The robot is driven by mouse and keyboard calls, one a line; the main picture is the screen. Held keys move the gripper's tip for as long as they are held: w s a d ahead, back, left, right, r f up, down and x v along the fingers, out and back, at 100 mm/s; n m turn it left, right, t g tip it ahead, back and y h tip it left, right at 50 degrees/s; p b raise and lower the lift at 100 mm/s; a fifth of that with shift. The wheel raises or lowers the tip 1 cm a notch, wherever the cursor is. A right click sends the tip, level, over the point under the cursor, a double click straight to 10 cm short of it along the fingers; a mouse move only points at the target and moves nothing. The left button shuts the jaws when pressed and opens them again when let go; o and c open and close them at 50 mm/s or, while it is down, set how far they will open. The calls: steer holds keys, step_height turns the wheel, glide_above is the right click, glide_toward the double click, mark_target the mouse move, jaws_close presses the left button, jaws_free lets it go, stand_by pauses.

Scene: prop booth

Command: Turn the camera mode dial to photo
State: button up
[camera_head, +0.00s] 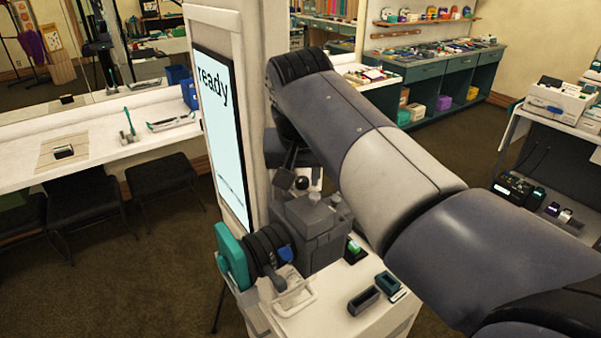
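A large grey camera (322,238) stands on a white stand, with its black ringed lens (268,246) pointing left and a teal part (234,258) at the lens front. Low grey knobs (315,198) sit on top of the camera. I cannot tell which is the mode dial, and no mode marks are readable. My arm reaches in from the lower right, bends at the top and comes down behind the camera. My gripper (299,160) shows as a dark shape just above and behind the camera top.
A white post with a screen (221,135) reading "ready" rises left of my gripper. The stand top (334,299) holds small dark boxes (364,300) in front of the camera. A white counter (95,140) lies left and a white printer (560,100) right, both clear of the camera.

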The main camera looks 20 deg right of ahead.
steer(key=shift+o, duration=1.3)
steer(key=v, duration=1)
steer(key=shift+r, duration=0.4)
steer(key=shift+s, duration=0.1)
steer(key=x, duration=1)
steer(key=shift+f, duration=0.35)
steer(key=shift+n, duration=0.3)
